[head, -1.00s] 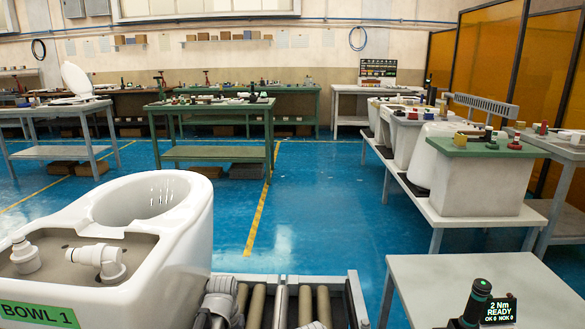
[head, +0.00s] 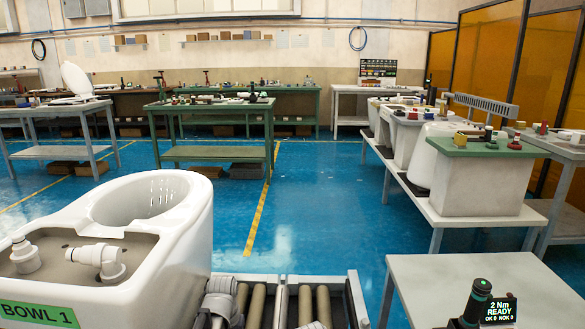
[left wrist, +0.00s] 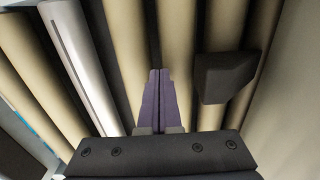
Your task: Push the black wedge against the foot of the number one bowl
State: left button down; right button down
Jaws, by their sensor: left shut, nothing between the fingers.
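The number one bowl (head: 170,240) is white and stands on the roller conveyor at the lower left of the head view, with a green BOWL 1 label (head: 38,314) on it. The black wedge (left wrist: 228,76) lies on the rollers in the left wrist view, right of my left gripper (left wrist: 158,72). The gripper's purple fingers are together and empty, pointing over the rollers, with a gap between them and the wedge. The head view does not show the wedge or the gripper fingers. My right gripper is in neither view.
Beige conveyor rollers (left wrist: 180,35) run under the gripper, with a grey metal bar (left wrist: 77,60) at left. A pale surface (left wrist: 293,100) lies right of the wedge; I cannot tell whether it is the bowl. A grey table (head: 480,275) holds a tool and display at right.

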pick_arm(q)
jog(key=shift+w+a, duration=0.1)
jog(key=shift+a, duration=2.1)
dwell(2.6)
jog(key=shift+d, duration=0.2)
dwell(0.3)
jog(key=shift+d, duration=0.85)
jog(key=shift+r, duration=0.1)
